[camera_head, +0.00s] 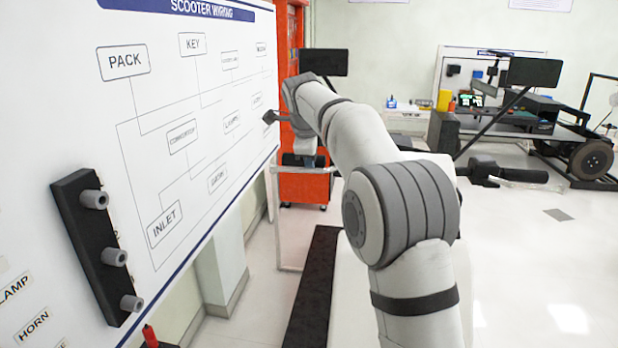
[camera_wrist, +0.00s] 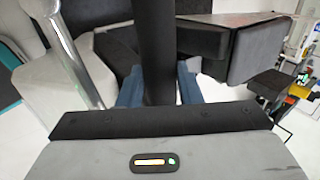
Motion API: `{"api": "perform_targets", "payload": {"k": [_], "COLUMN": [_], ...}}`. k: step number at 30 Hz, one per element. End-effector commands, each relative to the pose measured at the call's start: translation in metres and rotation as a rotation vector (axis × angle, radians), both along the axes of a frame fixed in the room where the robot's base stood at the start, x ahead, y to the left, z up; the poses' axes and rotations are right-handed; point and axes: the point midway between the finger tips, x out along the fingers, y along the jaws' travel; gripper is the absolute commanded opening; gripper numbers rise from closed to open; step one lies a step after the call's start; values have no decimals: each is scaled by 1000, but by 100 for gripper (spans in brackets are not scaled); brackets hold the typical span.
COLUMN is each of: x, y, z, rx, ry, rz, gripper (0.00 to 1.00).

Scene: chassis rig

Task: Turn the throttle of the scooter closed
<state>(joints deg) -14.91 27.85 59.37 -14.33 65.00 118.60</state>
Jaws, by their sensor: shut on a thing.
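The scooter's throttle is a black round grip (camera_wrist: 155,45) running up the middle of the wrist view. My gripper (camera_wrist: 158,88) has its two blue fingers on either side of it and is shut on it. A silver lever (camera_wrist: 75,50) runs beside the grip on the left. In the head view my gripper (camera_head: 308,148) points down at the near handlebar end, with a dark grip part (camera_head: 298,160) and a silver lever (camera_head: 283,174) just below. My arm hides most of the scooter. The grip's turn angle cannot be read.
The scooter's other handlebar end (camera_head: 487,172) and its mirrors (camera_head: 323,62) show around my arm. A wiring board (camera_head: 200,120) with a black peg rack (camera_head: 85,225) stands close on the left. A red cabinet (camera_head: 303,188) is behind. The floor at right is mostly clear.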

Motion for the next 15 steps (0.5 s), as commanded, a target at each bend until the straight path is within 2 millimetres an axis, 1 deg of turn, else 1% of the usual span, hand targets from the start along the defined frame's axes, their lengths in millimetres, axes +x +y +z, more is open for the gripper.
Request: {"api": "perform_targets", "payload": {"k": [1, 2, 9, 15], "x": [0, -1, -2, -2], "y": [0, 0, 0, 0], "z": [-6, -7, -4, -2], "rx": [-4, -7, -28, -39], "ry": [-40, -56, -165, -219], "rz": [2, 1, 0, -1], "gripper": [9, 9, 9, 9]}}
